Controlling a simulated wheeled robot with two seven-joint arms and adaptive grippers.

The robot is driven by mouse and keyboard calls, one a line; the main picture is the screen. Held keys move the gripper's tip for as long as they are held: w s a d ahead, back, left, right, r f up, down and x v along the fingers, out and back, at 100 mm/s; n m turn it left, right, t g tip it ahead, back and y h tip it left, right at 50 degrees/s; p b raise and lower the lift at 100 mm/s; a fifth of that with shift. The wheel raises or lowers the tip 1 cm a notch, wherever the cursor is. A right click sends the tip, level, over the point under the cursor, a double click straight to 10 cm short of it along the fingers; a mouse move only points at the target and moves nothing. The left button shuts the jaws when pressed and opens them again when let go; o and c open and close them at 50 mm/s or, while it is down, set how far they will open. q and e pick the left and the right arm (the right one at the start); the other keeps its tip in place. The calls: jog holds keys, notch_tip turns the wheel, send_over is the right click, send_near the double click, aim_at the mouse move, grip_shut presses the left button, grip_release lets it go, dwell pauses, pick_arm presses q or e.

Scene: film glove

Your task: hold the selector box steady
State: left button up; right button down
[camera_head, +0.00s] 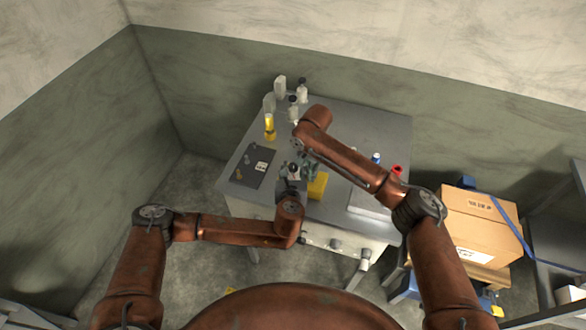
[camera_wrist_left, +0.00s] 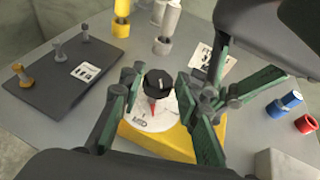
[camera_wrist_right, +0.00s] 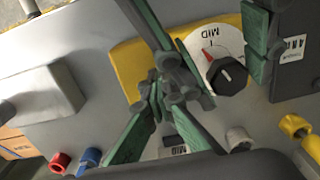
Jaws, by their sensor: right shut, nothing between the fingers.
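The selector box (camera_head: 318,186) is yellow and sits on the grey table. In the left wrist view its yellow side (camera_wrist_left: 158,143) shows below a white dial with a black knob (camera_wrist_left: 159,83) and red pointer. The dial, marked MID (camera_wrist_right: 213,45), also shows in the right wrist view. My left gripper (camera_wrist_left: 158,108) has its fingers apart around the dial; whether they press on the box is unclear. My right gripper (camera_wrist_right: 165,92) is shut and empty, close beside the dial. It also shows in the left wrist view (camera_wrist_left: 203,92). Both grippers partly hide the box.
A dark panel (camera_head: 247,166) with small posts lies at the table's left. Bottles (camera_head: 302,90) and a yellow-based cylinder (camera_head: 269,128) stand behind. A blue cap (camera_wrist_left: 290,100), a red ring (camera_wrist_left: 305,124) and a grey block (camera_wrist_right: 40,93) are close by. A cardboard box (camera_head: 478,220) is right of the table.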

pick_arm(q)
jog(key=o, duration=0.3)
jog(key=shift+f, duration=0.1)
jog(key=shift+s, duration=0.1)
jog(key=v, duration=0.8)
jog(key=shift+a, duration=0.1)
